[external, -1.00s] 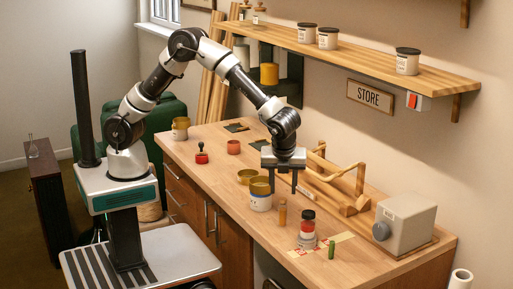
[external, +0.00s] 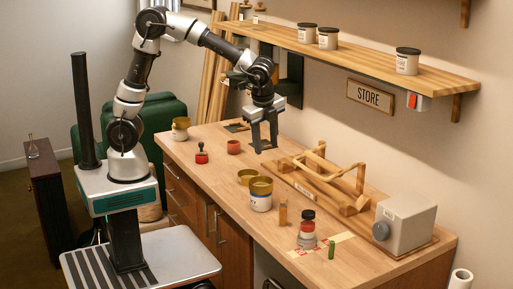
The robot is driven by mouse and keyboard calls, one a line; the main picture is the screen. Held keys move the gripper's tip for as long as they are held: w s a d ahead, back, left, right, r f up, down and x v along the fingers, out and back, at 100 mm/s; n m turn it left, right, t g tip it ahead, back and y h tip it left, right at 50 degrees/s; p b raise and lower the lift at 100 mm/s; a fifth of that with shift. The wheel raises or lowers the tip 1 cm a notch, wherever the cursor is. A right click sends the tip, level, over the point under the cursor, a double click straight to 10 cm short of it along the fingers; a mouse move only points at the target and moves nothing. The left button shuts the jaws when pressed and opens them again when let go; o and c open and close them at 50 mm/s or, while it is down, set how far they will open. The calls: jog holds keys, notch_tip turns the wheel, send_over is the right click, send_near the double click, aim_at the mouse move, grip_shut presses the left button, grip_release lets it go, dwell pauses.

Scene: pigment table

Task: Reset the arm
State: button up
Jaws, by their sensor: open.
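My arm rises from its base at the left and reaches over the wooden workbench (external: 225,168). My gripper (external: 264,148) is open and points down above the back part of the bench. Nothing shows between its fingers. My gripper is apart from both.
A wooden frame (external: 335,185) and a grey box machine (external: 405,224) stand on the right. The shelf (external: 350,56) overhangs the bench's back.

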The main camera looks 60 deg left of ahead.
jog(key=s+a+r+n+t, duration=0.1)
jog(key=s+a+r+n, duration=0.2)
jog(key=s+a+n, duration=0.1)
jog(key=s+a+r+n+t+h, duration=0.1)
jog(key=s+a+r+n, duration=0.2)
jog(key=a, duration=0.6)
jog(key=s+a+r+n+t+h+p, duration=0.1)
jog(key=s+a+r+n, duration=0.2)
jog(key=s+a+n, duration=0.4)
jog(key=shift+s+a+r+n, duration=0.15)
jog(key=shift+r+n, duration=0.05)
jog(key=shift+n, duration=0.9)
